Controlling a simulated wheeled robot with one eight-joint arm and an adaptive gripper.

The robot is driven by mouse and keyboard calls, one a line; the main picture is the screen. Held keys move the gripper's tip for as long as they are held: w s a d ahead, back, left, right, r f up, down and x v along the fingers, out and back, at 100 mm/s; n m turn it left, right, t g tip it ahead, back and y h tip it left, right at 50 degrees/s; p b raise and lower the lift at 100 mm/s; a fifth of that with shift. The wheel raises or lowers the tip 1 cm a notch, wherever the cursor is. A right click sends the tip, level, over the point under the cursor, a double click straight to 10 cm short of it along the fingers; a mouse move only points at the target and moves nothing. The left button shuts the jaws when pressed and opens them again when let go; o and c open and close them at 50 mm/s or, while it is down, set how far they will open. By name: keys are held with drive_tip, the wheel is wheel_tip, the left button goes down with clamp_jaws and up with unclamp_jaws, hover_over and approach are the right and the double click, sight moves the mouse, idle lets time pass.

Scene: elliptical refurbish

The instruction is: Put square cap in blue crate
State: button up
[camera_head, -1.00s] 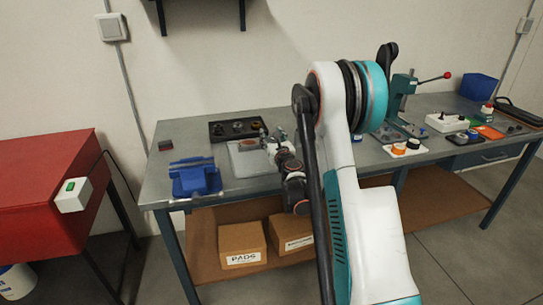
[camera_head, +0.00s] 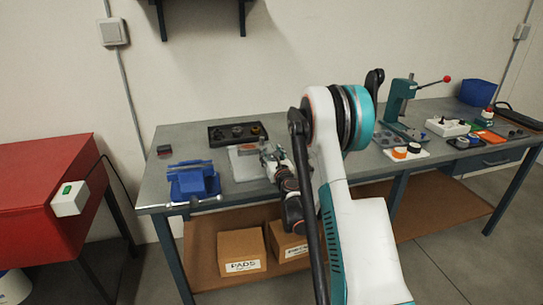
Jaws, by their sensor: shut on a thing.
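My gripper (camera_head: 266,150) is over the bench by the right edge of a pale grey plate (camera_head: 245,175). It is shut on a small part, which is likely the square cap. The part is too small and too hidden by the fingers to make out its shape. The blue crate (camera_head: 478,92) stands at the far right back of the bench, well away from my gripper. My arm hides the middle of the bench.
A black tray (camera_head: 216,140) with several small parts lies behind the plate. A green press (camera_head: 401,98), white trays and a white box (camera_head: 447,127) stand towards the right.

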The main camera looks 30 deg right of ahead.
drive_tip(key=shift+s+f, duration=0.15)
drive_tip(key=shift+f, duration=0.2)
drive_tip(key=shift+s+f+b, duration=0.1)
drive_tip(key=shift+f+b, duration=0.05)
drive_tip(key=shift+b, duration=0.25)
drive_tip(key=o, duration=1.6)
drive_tip(key=shift+a, duration=0.1)
drive_tip(key=shift+c, duration=0.2)
